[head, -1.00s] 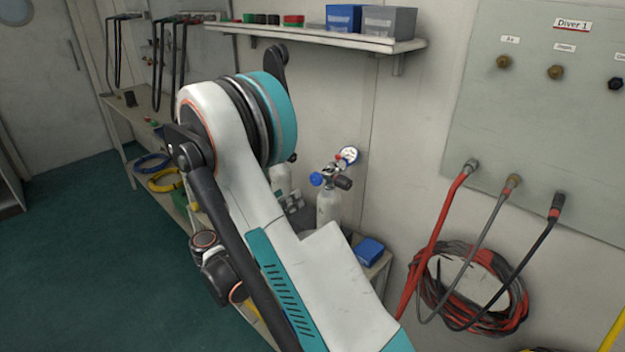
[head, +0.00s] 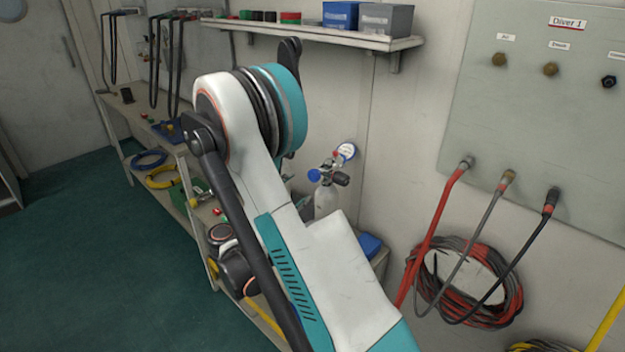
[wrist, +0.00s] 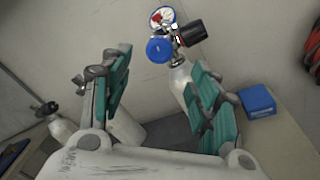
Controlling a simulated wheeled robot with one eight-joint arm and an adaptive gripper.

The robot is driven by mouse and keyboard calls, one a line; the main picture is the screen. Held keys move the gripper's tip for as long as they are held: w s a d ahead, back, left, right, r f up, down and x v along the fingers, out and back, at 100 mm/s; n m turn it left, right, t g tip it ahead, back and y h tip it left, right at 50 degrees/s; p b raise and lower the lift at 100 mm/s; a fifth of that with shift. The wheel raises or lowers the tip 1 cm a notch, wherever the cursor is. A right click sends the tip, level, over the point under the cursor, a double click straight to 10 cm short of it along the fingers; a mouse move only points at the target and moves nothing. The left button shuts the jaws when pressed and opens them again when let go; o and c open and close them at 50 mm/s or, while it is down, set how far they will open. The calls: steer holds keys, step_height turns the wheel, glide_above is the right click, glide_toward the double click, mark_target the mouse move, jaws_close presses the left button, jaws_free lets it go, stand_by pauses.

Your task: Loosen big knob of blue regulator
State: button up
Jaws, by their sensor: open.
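The blue regulator sits on top of a white gas cylinder (head: 326,203) by the wall. Its big blue knob (head: 314,175) faces left in the head view, and a round gauge (head: 347,151) rises behind it. In the wrist view the blue knob (wrist: 159,50) shows between and beyond the fingertips, with the gauge (wrist: 161,15) above and a black knob (wrist: 193,32) to its right. My gripper (wrist: 155,76) is open and empty, its teal-padded fingers apart and not touching the knob. In the head view my arm hides the gripper.
A blue box (wrist: 257,99) lies right of the cylinder. Another cylinder (wrist: 62,128) stands at the left in the wrist view. A shelf (head: 330,36) with boxes hangs above my arm. Red and black hoses (head: 470,285) hang on the wall at right.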

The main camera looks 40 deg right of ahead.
steer(key=d, duration=0.3)
steer(key=w+d+b, duration=0.1)
steer(key=d, duration=0.2)
steer(key=w+d+b, duration=0.1)
steer(key=d, duration=0.2)
steer(key=shift+d, duration=0.25)
steer(key=c, duration=1.1)
